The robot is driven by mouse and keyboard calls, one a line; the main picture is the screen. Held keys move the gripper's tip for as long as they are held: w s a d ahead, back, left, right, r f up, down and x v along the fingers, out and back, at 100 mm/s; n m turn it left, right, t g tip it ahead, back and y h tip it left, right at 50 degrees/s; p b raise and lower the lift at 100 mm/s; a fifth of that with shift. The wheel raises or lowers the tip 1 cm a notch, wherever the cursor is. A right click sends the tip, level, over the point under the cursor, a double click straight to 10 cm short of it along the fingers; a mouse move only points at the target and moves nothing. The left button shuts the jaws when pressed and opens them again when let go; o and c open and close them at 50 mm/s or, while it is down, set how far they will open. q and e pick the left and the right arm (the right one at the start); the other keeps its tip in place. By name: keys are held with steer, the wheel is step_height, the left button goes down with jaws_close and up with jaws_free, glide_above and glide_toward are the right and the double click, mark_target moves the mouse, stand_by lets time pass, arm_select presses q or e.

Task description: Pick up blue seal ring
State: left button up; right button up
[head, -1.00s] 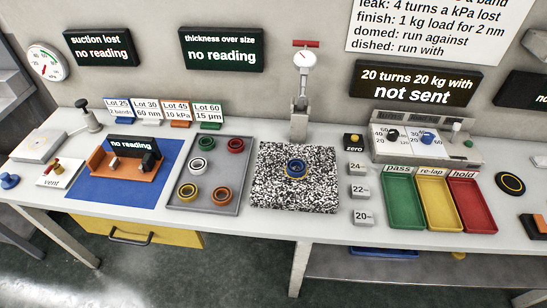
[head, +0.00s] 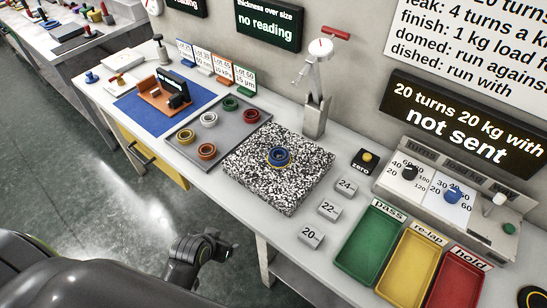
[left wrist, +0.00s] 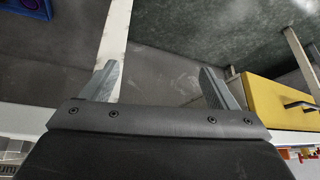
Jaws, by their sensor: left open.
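The blue seal ring (head: 272,155) lies flat near the middle of the black-and-white speckled plate (head: 245,178) on the bench in the head view. A thin yellowish edge shows around its base. The plate stands below the dial gauge (head: 318,90). My left arm comes in at the lower left of the head view, in front of the bench and well apart from the ring. In the left wrist view my left gripper (left wrist: 160,85) is open and empty, with bench legs and floor beyond it. The ring does not show there. My right gripper is not in view.
A grey tray (head: 222,140) with several coloured rings lies left of the plate. Number blocks (head: 328,210) and the green (head: 368,238), yellow (head: 415,262) and red (head: 456,280) trays are right. A yellow drawer (left wrist: 275,100) sits under the bench.

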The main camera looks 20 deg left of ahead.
arm_select(q)
steer(key=w+d+r+m+t+h, duration=0.1)
steer(key=w+d+r+t, duration=0.1)
steer(key=w+r, duration=0.35)
steer(key=w+d+r+t, duration=0.2)
steer(key=d+r, duration=0.1)
steer(key=r, duration=0.6)
steer(key=w+d+r+m+t+h, duration=0.1)
steer(key=w+d+r+t, duration=0.15)
steer(key=r, duration=0.45)
glide_toward(282, 152)
steer(key=shift+w+a+f+g+p, duration=0.15)
steer(key=shift+w+g+p, duration=0.15)
steer(key=shift+w, duration=0.55)
steer(key=x, duration=0.3)
steer(key=shift+w+f+p, duration=0.25)
steer(key=shift+p, duration=0.1)
steer(key=shift+w+d+f, duration=0.25)
steer(key=shift+w+f, duration=0.1)
steer(key=shift+w, duration=0.15)
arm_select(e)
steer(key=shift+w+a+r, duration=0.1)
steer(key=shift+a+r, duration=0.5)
